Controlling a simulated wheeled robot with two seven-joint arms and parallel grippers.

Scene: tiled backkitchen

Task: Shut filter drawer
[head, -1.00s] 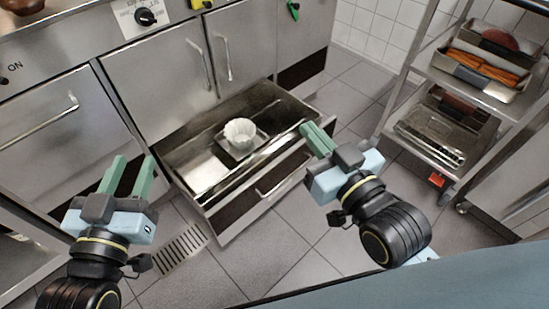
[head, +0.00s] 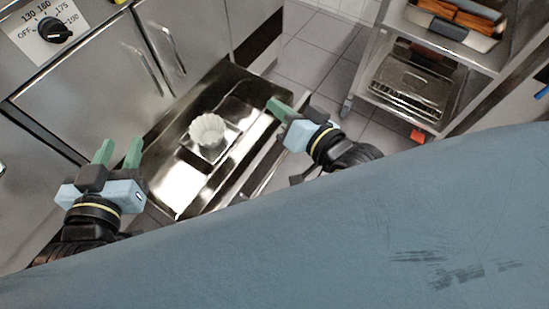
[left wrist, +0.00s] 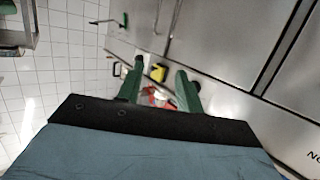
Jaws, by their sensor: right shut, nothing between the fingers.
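The filter drawer (head: 175,187) stands pulled out from the steel cabinet in the head view. A white fluted filter (head: 207,130) sits inside it on a small square holder. My right gripper (head: 277,106) is shut and empty, with its fingertips at the drawer's right front edge; I cannot tell whether they touch it. My left gripper (head: 118,152) is open and empty, left of the drawer, in front of the cabinet. Its two green fingers stand apart in the left wrist view (left wrist: 160,92). The drawer's front face is mostly hidden by my body and right arm.
The steel cabinet doors (head: 95,75) with bar handles rise behind the drawer. A control knob (head: 55,30) is at the upper left. A metal rack (head: 440,50) with trays stands at the right. Tiled floor (head: 320,55) lies clear between drawer and rack.

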